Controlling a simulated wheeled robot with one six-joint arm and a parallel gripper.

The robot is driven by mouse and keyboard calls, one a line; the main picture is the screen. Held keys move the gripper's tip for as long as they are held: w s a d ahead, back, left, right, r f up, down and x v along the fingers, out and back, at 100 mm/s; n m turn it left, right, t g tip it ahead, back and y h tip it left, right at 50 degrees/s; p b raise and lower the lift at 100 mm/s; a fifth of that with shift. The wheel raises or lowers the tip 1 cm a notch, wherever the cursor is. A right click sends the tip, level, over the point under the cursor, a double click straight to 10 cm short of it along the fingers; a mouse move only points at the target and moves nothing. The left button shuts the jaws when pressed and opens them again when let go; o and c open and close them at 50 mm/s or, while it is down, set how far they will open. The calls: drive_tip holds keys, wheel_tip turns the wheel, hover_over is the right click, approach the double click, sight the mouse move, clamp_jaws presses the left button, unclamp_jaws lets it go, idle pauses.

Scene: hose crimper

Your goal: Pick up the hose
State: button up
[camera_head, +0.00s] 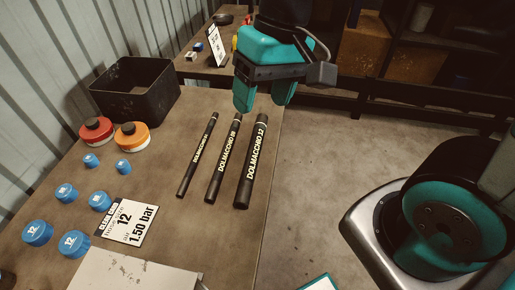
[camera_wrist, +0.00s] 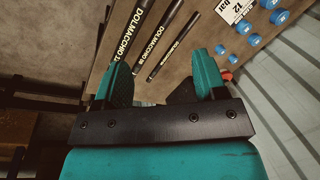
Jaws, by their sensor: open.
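Three black hoses with printed lettering lie side by side on the brown table. The thin hose (camera_head: 197,157) is on the left, the medium hose (camera_head: 216,179) is in the middle, and the thick hose (camera_head: 245,184), marked 12, is nearest the table's right edge. In the wrist view the thick hose (camera_wrist: 124,38), medium hose (camera_wrist: 153,42) and thin hose (camera_wrist: 172,48) show beyond the fingers. My gripper (camera_head: 264,104) is open and empty, above the far ends of the medium and thick hoses. Its teal fingers also show in the wrist view (camera_wrist: 160,62).
A black bin (camera_head: 135,92) stands at the back left. A red cap (camera_head: 96,131), an orange cap (camera_head: 131,136) and several blue caps (camera_head: 73,243) sit on the left.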

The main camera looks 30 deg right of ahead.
drive_tip(key=w+d+f+m+g+h+b, duration=0.15)
drive_tip(key=w+d+f+m, duration=0.35)
drive_tip(key=w+f+m, duration=0.55)
drive_tip(key=n, duration=0.2)
hover_over(253, 151)
drive_tip(key=d, duration=0.1)
drive_tip(key=shift+m+t+h, duration=0.25)
drive_tip(key=f, duration=0.6)
drive_tip(key=f+p, duration=0.1)
drive_tip(key=f, duration=0.2)
drive_tip(key=shift+w+d+f, duration=0.15)
drive_tip(key=shift+w+f, duration=0.1)
drive_tip(key=shift+f, duration=0.15)
drive_tip(key=shift+s+a+f+p, duration=0.1)
drive_tip(key=shift+a+f+p, duration=0.15)
drive_tip(key=shift+f, duration=0.7)
drive_tip(key=shift+s+a+f+p, duration=0.15)
drive_tip(key=shift+f+p, duration=0.15)
drive_tip(key=shift+f, duration=0.65)
drive_tip(key=shift+w+a+f+p, duration=0.1)
drive_tip(key=shift+a+f+p, duration=0.15)
drive_tip(key=shift+f, duration=0.7)
drive_tip(key=c, duration=1.2)
drive_tip(key=shift+r, duration=0.1)
